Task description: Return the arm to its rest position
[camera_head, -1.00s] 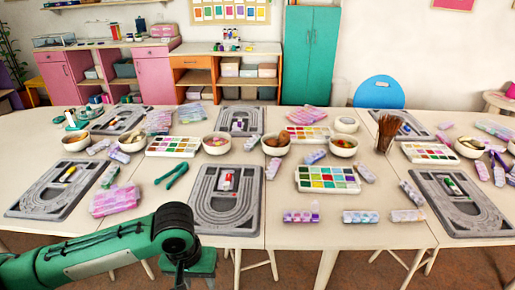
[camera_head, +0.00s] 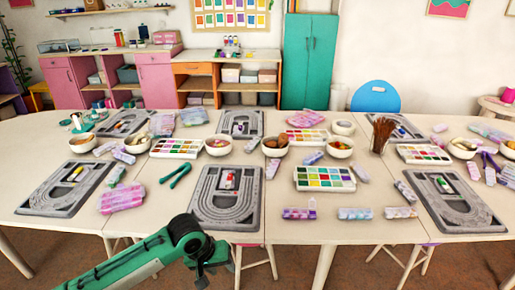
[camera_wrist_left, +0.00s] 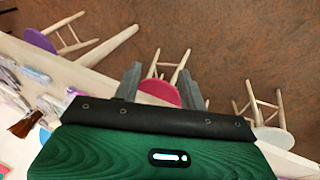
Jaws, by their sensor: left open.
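My left arm (camera_head: 150,255), green with black joints, comes in from the lower left in the head view. Its wrist is in front of the near table edge. My left gripper (camera_wrist_left: 160,85) is open in the left wrist view, with two grey fingers apart and nothing between them. Behind the fingers are the floor and a stool with a red seat (camera_wrist_left: 160,92). The gripper is apart from the things on the table. My right arm and gripper are not in view.
The long table (camera_head: 270,229) holds grey bead boards (camera_head: 228,215), bead palettes (camera_head: 324,179), bowls (camera_head: 218,145), green pliers (camera_head: 176,174) and a pink case (camera_head: 121,198). Wooden stools stand on the brown floor (camera_wrist_left: 225,40). A blue chair (camera_head: 377,95) is behind the table.

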